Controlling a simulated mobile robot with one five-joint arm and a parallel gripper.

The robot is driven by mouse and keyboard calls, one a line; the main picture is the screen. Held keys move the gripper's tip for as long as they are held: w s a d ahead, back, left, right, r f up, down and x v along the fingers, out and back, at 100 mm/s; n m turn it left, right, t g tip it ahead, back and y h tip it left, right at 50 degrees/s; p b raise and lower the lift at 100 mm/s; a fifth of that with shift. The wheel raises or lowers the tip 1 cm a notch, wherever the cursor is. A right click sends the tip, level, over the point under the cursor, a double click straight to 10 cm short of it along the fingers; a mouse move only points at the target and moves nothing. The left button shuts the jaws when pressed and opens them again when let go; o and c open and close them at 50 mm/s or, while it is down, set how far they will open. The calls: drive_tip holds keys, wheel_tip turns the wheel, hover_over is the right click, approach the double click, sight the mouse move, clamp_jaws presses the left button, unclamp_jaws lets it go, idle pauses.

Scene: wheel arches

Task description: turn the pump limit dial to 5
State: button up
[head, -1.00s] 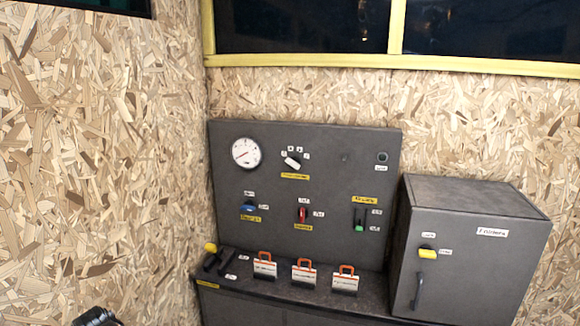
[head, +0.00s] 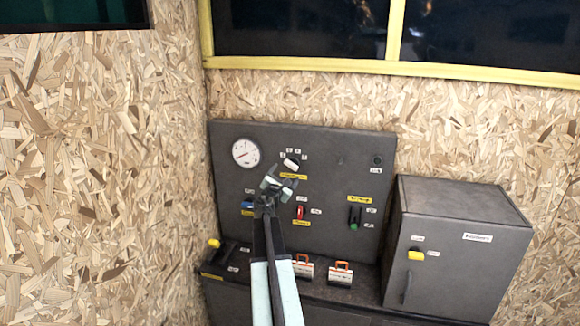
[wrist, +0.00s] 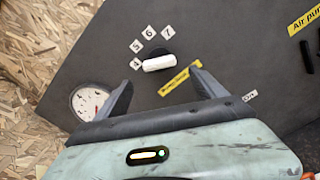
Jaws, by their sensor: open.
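The pump limit dial has a white bar-shaped knob (wrist: 159,63) with number tags 4, 5, 6 and 7 arced around it. In the wrist view the bar lies nearly level, its left end towards the 4 tag (wrist: 135,63); the 5 tag (wrist: 137,46) is just above that. The knob also shows in the head view (head: 291,164), high on the dark panel (head: 340,145). My gripper (head: 279,184) is open and empty, just below the dial in the head view. In the wrist view its fingers (wrist: 163,90) are spread to either side, with the knob between and beyond them, apparently untouched.
A round gauge (head: 245,152) sits left of the dial. Below are a blue knob (head: 247,205), a red switch (head: 300,212) and a green-black switch (head: 354,217). A grey cabinet (head: 460,230) stands at the right.

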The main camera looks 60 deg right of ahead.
sight(289, 167)
drive_tip(key=x, duration=0.7)
drive_tip(key=shift+w+d+f, duration=0.1)
drive_tip(key=shift+d, duration=0.2)
drive_tip(key=c, duration=1.4)
drive_tip(key=shift+o, duration=0.2)
drive_tip(key=shift+m, duration=0.3)
drive_tip(key=m, duration=0.3)
drive_tip(key=shift+w+a, duration=0.1)
drive_tip(key=shift+r+m, duration=0.15)
drive_tip(key=shift+m, duration=0.9)
drive_tip(key=shift+r+m, duration=0.1)
drive_tip(key=shift+m, duration=0.95)
drive_tip(key=o, duration=1.4)
drive_tip(key=shift+c, duration=0.2)
